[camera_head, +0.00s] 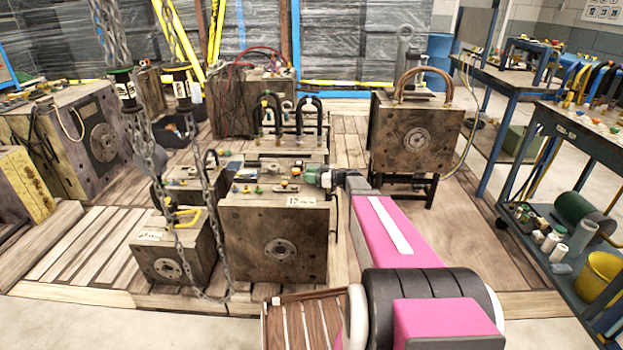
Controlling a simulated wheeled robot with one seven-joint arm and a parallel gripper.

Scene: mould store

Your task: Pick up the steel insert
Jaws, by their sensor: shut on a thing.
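My gripper (312,176) is at the far end of my pink arm, low over the right part of the top of a large brown mould block (252,232). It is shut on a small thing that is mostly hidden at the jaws. I cannot tell from this view whether that thing is the steel insert, or whether it is clear of the block's top. Several small orange, yellow, green and grey parts lie on the block's top to the left of the gripper. No steel insert can be told apart among them.
A smaller block (172,255) with a hanging chain (187,262) stands at the left. Black hose loops (268,112) rise behind the gripper. Another mould block (408,130) stands back right. A blue-framed cart (588,140) is at the right. Wooden decking between is clear.

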